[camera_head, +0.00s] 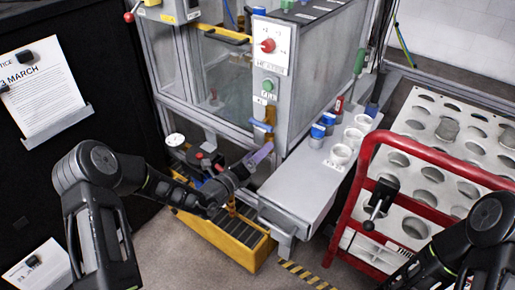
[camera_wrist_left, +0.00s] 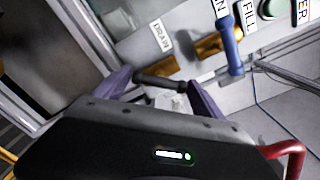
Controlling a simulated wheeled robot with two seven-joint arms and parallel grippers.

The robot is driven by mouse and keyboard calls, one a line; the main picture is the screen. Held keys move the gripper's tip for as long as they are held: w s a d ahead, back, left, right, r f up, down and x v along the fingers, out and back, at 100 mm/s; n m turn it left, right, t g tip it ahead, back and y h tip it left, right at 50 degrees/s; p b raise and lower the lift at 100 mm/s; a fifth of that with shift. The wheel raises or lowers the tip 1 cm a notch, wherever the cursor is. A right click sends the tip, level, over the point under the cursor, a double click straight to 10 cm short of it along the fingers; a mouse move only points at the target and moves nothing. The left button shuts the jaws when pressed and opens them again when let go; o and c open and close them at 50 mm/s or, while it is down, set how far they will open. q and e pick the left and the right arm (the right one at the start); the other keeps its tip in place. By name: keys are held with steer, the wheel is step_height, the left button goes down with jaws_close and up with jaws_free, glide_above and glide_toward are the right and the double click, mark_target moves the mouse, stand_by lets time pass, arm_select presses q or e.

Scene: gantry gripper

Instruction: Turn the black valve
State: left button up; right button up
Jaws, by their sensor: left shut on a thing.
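The black valve (camera_wrist_left: 160,82) shows its dark handle in the left wrist view, under a white label and close to the machine's panel. My left gripper (camera_wrist_left: 163,94) has a purple finger on each side of this handle and is shut on it. In the head view the purple fingers of my left gripper (camera_head: 260,156) reach the machine's front post, below the brass fittings. The valve itself is hidden or too small to tell there.
A blue-handled valve (camera_wrist_left: 230,48) sits just right of the black one. A grey shelf (camera_head: 305,190) with white and blue cups juts out to the right. A yellow crate (camera_head: 247,262) stands below my left arm. A red cart frame (camera_head: 362,165) stands at the right.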

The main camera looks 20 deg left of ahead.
arm_select(q)
steer(key=shift+n, duration=0.3)
steer(key=o, duration=1.1)
steer(key=shift+p+v, duration=0.55)
steer(key=shift+v, duration=3.4)
